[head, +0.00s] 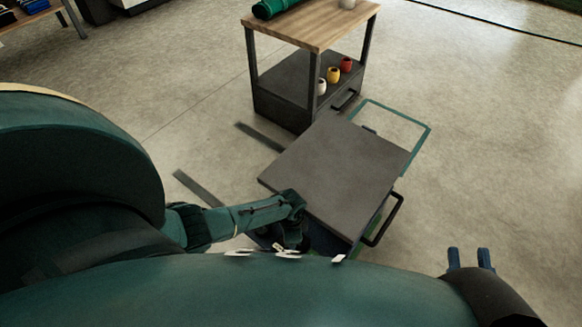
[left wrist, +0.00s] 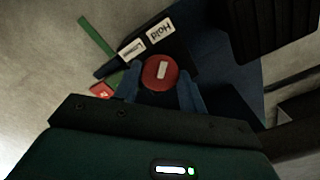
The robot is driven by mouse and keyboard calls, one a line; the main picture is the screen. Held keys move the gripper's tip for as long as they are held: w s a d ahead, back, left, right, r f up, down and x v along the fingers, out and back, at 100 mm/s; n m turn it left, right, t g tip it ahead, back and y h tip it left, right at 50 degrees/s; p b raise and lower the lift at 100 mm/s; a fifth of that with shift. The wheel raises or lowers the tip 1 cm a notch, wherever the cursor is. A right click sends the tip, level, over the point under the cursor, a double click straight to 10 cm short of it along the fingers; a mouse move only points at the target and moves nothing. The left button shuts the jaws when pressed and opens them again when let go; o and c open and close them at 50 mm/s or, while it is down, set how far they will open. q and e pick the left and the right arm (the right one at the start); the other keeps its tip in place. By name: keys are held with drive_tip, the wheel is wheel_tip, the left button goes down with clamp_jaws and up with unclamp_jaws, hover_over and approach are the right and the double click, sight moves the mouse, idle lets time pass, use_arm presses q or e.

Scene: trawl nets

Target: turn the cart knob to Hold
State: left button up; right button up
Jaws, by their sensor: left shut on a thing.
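The cart (head: 340,170) has a flat grey top and stands in front of my left arm in the head view. Its round red knob (left wrist: 153,84) shows in the left wrist view, with a white bar mark that runs nearly upright in the picture. A white label reading Hold (left wrist: 160,31) sits above the knob. A second white label (left wrist: 131,47), its word hard to read, is left of it. My left gripper (left wrist: 159,68) has its blue fingers on both sides of the knob, shut on it. My right gripper (head: 469,254) is empty, its blue fingers apart, at the lower right.
A red label (left wrist: 101,90) lies left of the knob. The cart has a black handle (head: 385,220) on its right side. A wood-topped workbench (head: 312,27) with several small pots on its lower shelf stands behind the cart. The floor on the right is clear.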

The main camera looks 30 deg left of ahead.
drive_tip(key=shift+r, duration=0.15)
use_arm(q)
drive_tip(key=o, duration=1)
drive_tip(key=shift+r, duration=0.35)
drive_tip(key=shift+r+p, duration=3.95)
drive_tip(key=shift+r, duration=2.3)
use_arm(e)
drive_tip(key=shift+s+d+m+g+h, duration=0.25)
drive_tip(key=shift+d+m+g+h, duration=0.4)
drive_tip(key=shift+g+h, duration=0.4)
drive_tip(key=shift+s+d+m+g+h, duration=0.2)
drive_tip(key=shift+d+m+g+h, duration=0.45)
drive_tip(key=shift+g, duration=0.6)
drive_tip(key=shift+a, duration=0.15)
